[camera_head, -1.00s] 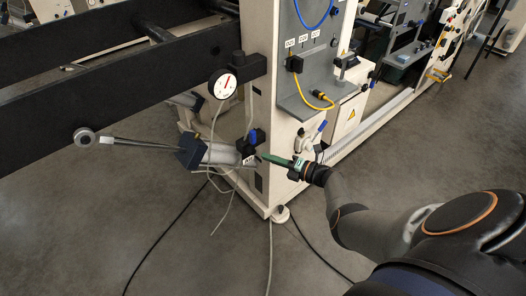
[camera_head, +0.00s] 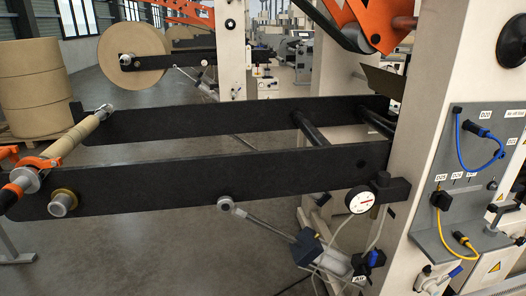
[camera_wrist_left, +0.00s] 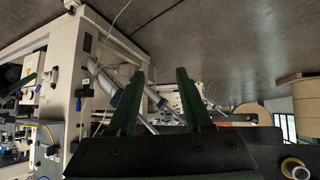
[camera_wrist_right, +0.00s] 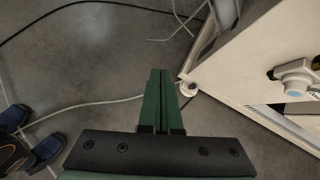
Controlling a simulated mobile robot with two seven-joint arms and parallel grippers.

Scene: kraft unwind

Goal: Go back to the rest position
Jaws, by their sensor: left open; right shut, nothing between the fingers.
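My left gripper (camera_wrist_left: 163,75) shows in the left wrist view with its two dark green fingers apart and nothing between them. Behind it are the machine's pale frame and a grey cylinder. My right gripper (camera_wrist_right: 159,72) shows in the right wrist view with its green fingers together and empty. It points over the grey floor, beside the foot of a pale machine frame (camera_wrist_right: 262,60); I see no contact. Neither gripper shows in the head view.
In the head view, two black beams (camera_head: 200,180) reach left from the pale machine column (camera_head: 432,80). A dial gauge (camera_head: 360,199) and a grey cylinder (camera_head: 335,262) sit near the column. Brown paper rolls (camera_head: 30,85) are stacked at the left. Open floor lies beyond the beams.

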